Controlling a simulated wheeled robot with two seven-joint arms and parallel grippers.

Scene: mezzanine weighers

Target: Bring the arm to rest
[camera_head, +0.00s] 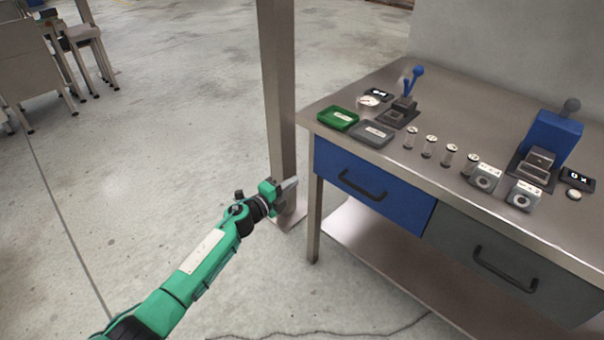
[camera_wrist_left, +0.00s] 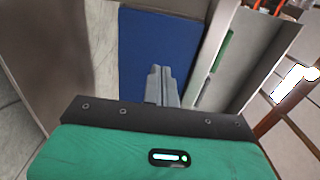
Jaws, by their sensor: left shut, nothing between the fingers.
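My left gripper (camera_head: 288,186) is at the end of the green left arm in the head view. It is held out to the left of the workbench (camera_head: 330,190), in front of a metal post (camera_head: 279,100), below the level of the bench top. Its fingers are shut and empty. In the left wrist view the closed fingers (camera_wrist_left: 162,84) point toward the blue drawer front (camera_wrist_left: 150,40), and I see a gap of unclear size between them. My right gripper is not in view.
The bench has a blue drawer (camera_head: 365,185) and a grey drawer (camera_head: 500,262), both closed. On top are a green tray (camera_head: 337,118), a grey tray (camera_head: 371,133), several small cylinders (camera_head: 430,146) and a blue press (camera_head: 549,135). Open floor lies left; chairs (camera_head: 35,60) stand far left.

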